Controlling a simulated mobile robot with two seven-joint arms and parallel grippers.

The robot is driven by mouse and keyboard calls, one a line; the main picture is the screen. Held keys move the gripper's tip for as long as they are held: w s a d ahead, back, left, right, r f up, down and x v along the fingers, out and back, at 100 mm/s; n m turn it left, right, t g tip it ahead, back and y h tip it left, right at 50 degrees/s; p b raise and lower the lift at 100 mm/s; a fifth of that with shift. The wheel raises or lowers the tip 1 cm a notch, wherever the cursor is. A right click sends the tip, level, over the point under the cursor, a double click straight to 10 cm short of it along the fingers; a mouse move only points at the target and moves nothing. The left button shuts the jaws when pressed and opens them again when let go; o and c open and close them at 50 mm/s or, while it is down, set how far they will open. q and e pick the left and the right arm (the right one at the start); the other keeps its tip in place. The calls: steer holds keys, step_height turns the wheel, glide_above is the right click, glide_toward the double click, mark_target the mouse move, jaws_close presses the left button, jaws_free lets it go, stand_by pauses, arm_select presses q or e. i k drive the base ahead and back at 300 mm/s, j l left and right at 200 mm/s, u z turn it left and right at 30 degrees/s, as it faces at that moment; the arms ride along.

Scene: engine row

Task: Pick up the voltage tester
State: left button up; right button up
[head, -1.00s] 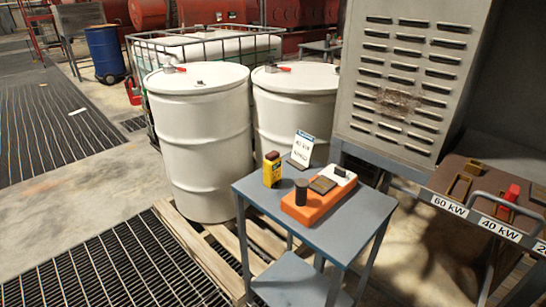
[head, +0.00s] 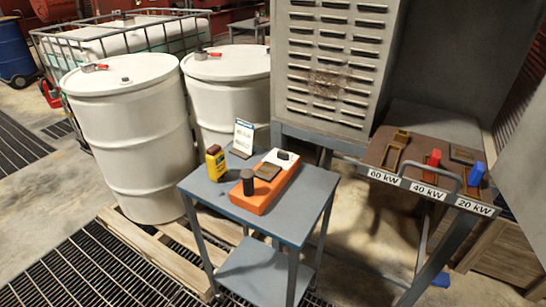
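In the head view a small yellow device with a dark top (head: 215,163), which looks like the voltage tester, stands upright near the back left of a grey-blue cart (head: 300,218). An orange block with a white end (head: 268,190) lies beside it to the right, with a black cylinder (head: 248,182) and a brown piece on top. A small white sign card (head: 243,138) stands behind them. Neither of my grippers is in view.
White drums (head: 135,135) stand behind the cart on a wooden pallet (head: 165,255). A louvred grey cabinet (head: 335,70) is behind right. A panel labelled 60, 40 and 20 kW (head: 425,190) with red and blue pieces is at right. The cart's front top is bare.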

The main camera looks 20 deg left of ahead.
mark_target(215, 159)
steer(key=i+j+z, duration=0.1)
steer(key=j+z, duration=0.35)
steer(key=j, duration=0.15)
steer(key=j+z, duration=0.5)
steer(key=j, duration=0.15)
steer(key=j+z, duration=0.45)
steer(key=j, duration=0.15)
steer(key=k, duration=0.05)
